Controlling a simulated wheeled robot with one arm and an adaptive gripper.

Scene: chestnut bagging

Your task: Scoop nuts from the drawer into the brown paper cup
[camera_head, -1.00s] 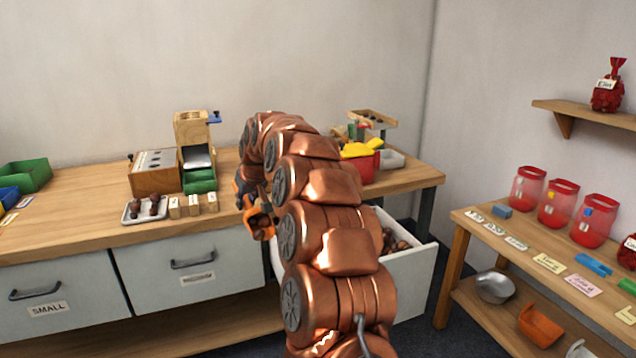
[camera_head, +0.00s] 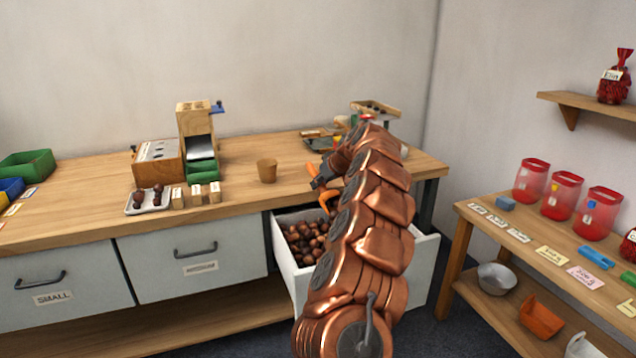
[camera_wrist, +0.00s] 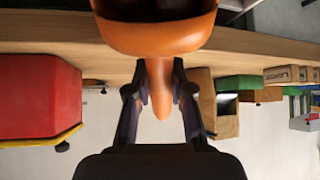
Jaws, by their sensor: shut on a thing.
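My gripper (camera_head: 322,183) is over the worktop's front edge, close to the open drawer (camera_head: 424,272). It is shut on the handle of an orange scoop (camera_wrist: 160,88), whose bowl fills the top middle of the wrist view. The inside of the bowl is dark there, and I cannot tell whether it holds nuts. In the head view the scoop (camera_head: 328,200) is small and partly hidden by my arm. Brown nuts (camera_head: 304,240) lie in the drawer, with its right part behind my arm. The brown paper cup (camera_head: 267,171) stands upright on the worktop, left of my gripper and apart from it.
A wooden dispenser (camera_head: 194,130) with a green tray, a white dish (camera_head: 148,200) and small labelled blocks (camera_head: 196,194) stand left of the cup. A red container (camera_wrist: 38,95) shows in the wrist view. A shelf with red jars (camera_head: 562,196) stands at the right.

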